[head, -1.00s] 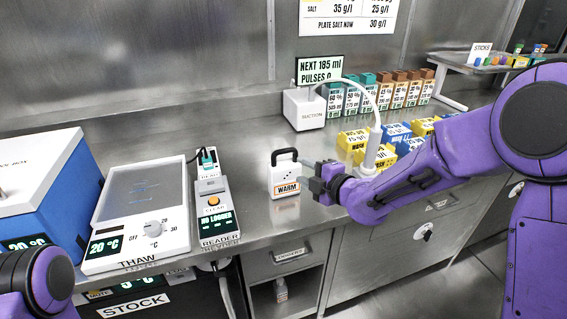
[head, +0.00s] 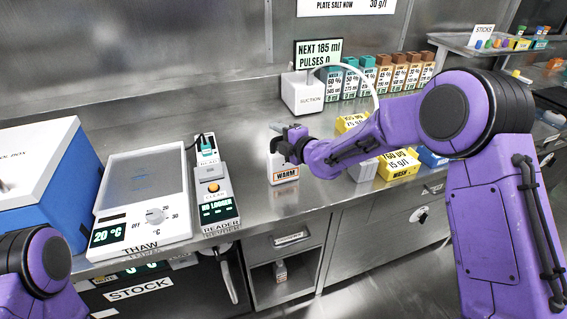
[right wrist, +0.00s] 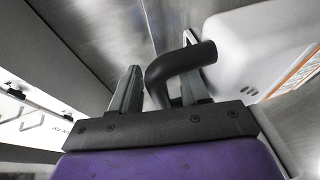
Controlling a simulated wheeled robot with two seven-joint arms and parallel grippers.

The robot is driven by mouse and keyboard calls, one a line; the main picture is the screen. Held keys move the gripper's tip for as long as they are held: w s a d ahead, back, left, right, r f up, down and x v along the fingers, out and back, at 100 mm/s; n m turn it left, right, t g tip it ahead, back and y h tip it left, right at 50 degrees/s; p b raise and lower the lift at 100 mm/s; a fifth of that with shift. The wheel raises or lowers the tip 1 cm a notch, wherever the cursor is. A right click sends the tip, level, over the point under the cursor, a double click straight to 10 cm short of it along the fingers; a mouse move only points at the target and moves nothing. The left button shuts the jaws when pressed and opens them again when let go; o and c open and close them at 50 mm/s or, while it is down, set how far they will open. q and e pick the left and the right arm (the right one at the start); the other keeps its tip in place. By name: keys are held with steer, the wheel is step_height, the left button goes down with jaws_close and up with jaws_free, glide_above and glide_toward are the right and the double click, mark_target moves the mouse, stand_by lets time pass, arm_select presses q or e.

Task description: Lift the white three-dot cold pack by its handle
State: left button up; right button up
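The white cold pack (head: 286,174), with a black handle and a "WARM" label, stands upright on the steel counter. Its face with small dark dots (right wrist: 262,70) fills the upper right of the right wrist view. My right gripper (head: 285,140) is at the handle, hiding most of it in the head view. In the right wrist view the right gripper (right wrist: 160,88) is open. The black handle (right wrist: 180,66) bends between its fingers and crosses in front of the right finger. I cannot tell whether the fingers touch it. My left gripper is out of view.
The reader (head: 215,205) and the thaw plate (head: 146,190) stand left of the pack. The suction unit (head: 302,95) stands behind it. Yellow boxes (head: 398,164) and blue boxes are to the right, beside my right forearm. The counter between the reader and the pack is clear.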

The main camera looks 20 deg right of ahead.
jaws_close()
stand_by(1.3)
